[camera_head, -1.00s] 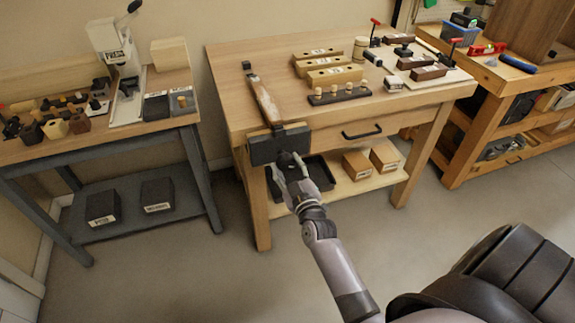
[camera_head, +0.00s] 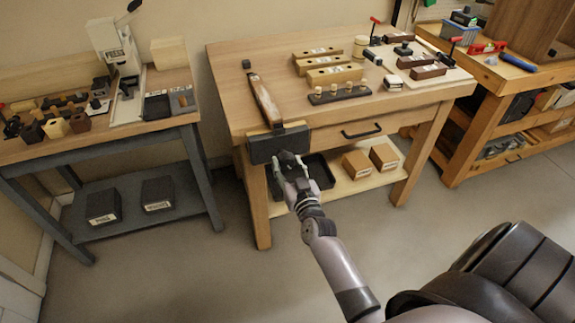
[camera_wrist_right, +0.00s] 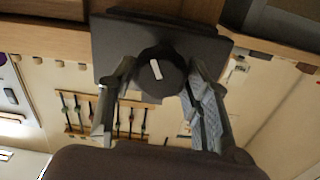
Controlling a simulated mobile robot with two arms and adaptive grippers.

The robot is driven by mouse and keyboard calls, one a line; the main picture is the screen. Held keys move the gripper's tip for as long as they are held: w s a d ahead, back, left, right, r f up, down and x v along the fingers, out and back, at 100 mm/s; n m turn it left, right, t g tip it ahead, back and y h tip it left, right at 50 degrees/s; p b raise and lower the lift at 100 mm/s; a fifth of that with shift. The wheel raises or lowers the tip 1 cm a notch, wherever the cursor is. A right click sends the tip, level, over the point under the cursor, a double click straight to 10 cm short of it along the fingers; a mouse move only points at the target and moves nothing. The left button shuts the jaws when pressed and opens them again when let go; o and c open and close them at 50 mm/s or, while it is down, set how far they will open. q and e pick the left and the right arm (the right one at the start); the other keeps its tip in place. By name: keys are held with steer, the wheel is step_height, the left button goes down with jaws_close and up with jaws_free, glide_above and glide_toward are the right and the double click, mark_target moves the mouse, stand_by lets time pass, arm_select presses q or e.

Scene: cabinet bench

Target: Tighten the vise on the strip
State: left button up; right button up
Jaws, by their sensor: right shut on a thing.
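A long brown strip (camera_head: 266,102) lies on the bench top at its left end, running back from the vise. The vise's dark front jaw (camera_head: 279,144) sits at the bench's front edge, across the strip's near end. In the right wrist view, the jaw (camera_wrist_right: 112,52) carries a round dark knob (camera_wrist_right: 160,73) with a white mark. My right gripper (camera_head: 287,160) is in front of the jaw. Its fingers (camera_wrist_right: 158,88) are on both sides of the knob and shut on it. Whether the strip touches the jaw is too small to tell. My left gripper is not in view.
A small dark block (camera_head: 246,64) stands behind the strip's far end. Wooden blocks (camera_head: 334,75) and a dark holder with pegs (camera_head: 340,95) lie to the right. A drawer handle (camera_head: 361,131) is right of the vise. Below is a shelf with boxes (camera_head: 357,165).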

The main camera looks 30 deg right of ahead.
steer(key=shift+a+f+m, duration=0.1)
steer(key=shift+m, duration=0.6)
steer(key=m, duration=0.4)
steer(key=shift+w, duration=0.1)
steer(key=m, duration=0.4)
steer(key=shift+b, duration=0.3)
steer(key=o, duration=1)
steer(key=shift+p+v, duration=0.75)
steer(key=shift+v, duration=2.7)
